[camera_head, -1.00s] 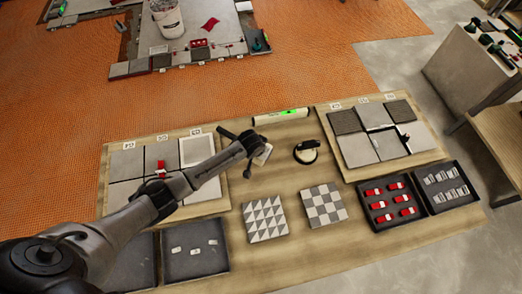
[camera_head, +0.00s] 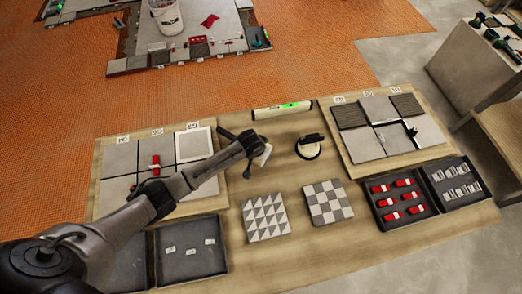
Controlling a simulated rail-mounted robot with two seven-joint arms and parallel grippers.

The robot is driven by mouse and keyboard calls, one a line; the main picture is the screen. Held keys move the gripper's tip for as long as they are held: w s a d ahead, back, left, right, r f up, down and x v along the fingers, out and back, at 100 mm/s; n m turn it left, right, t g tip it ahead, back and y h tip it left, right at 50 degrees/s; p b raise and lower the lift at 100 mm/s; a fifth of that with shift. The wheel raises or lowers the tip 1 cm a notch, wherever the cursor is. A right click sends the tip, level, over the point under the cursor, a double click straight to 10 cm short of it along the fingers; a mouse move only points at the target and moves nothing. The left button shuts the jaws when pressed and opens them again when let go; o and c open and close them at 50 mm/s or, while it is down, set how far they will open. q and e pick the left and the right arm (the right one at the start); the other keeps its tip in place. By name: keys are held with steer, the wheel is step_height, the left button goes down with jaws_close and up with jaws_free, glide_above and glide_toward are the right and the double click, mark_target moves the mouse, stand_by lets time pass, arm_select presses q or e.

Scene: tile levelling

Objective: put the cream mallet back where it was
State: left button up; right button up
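My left arm comes in from the lower left, and its gripper (camera_head: 246,143) is over the middle of the wooden table. It appears shut on the dark handle of the cream mallet. The mallet's cream head (camera_head: 263,157) shows just right of the gripper, and a dark end sticks out to the upper left. The fingers partly hide the mallet, and it is unclear whether it touches the table. My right gripper is not in view.
A cream level with a green vial (camera_head: 282,110) lies behind the gripper. A black suction lifter (camera_head: 309,146) stands to its right. Two patterned tiles (camera_head: 266,218) (camera_head: 327,203) lie in front. Tile panels flank both sides. A tray of red pieces (camera_head: 398,200) is at right.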

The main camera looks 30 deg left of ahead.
arm_select(q)
steer(key=shift+f, duration=0.4)
steer(key=o, duration=1.2)
steer(key=shift+c, duration=0.2)
steer(key=shift+o, duration=0.7)
steer(key=p+v, duration=0.2)
steer(key=v, duration=1.2)
